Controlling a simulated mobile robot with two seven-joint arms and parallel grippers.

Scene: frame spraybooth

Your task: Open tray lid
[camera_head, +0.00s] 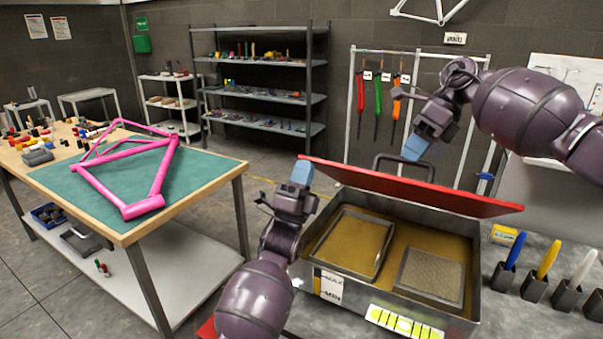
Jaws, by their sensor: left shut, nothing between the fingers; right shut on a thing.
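The metal tray (376,303) stands on the bench in front of me, with a brown inside and two framed mesh panels (352,243) (432,276) in it. Its red lid (410,187) is raised above the tray's back part, seen nearly edge-on, and the front of the inside shows. A dark handle (378,163) stands up behind the lid's edge. My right gripper (413,148), with blue fingertips, is shut on this handle; the exact contact is partly hidden. My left gripper (301,173) is shut and empty, close to the lid's left end.
A workbench (225,172) with a pink bike frame (125,180) is at left. A rack with hanging tools (350,105) stands behind the lid. Floor shows between the benches.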

